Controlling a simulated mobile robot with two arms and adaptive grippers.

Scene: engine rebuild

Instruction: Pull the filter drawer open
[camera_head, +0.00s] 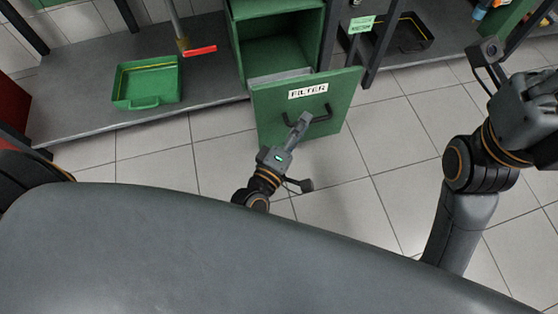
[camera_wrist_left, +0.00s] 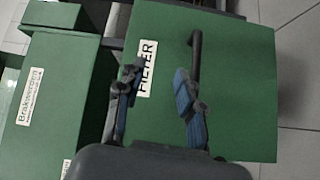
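The green filter drawer (camera_head: 270,110) has a white FILTER label and a dark bar handle (camera_head: 322,117). Its front stands out from the cabinet, with a grey strip of the drawer showing behind it, so it is partly open. My left gripper (camera_head: 303,120) is at the handle. In the left wrist view the left gripper (camera_wrist_left: 157,82) has its two blue-padded fingers apart. The handle (camera_wrist_left: 196,50) lines up with the right finger, which hides part of it; I cannot tell whether they touch. My right gripper (camera_head: 535,95) is raised at the right, away from the drawer; its fingers are unclear.
The green cabinet (camera_head: 279,12) has an open compartment above the drawer. A green tray (camera_head: 147,103) and a red-ended tool (camera_head: 200,50) are on the grey shelf (camera_head: 70,120) at left. A black tray (camera_head: 412,45) is at right. The tiled floor (camera_head: 375,200) before the drawer is clear.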

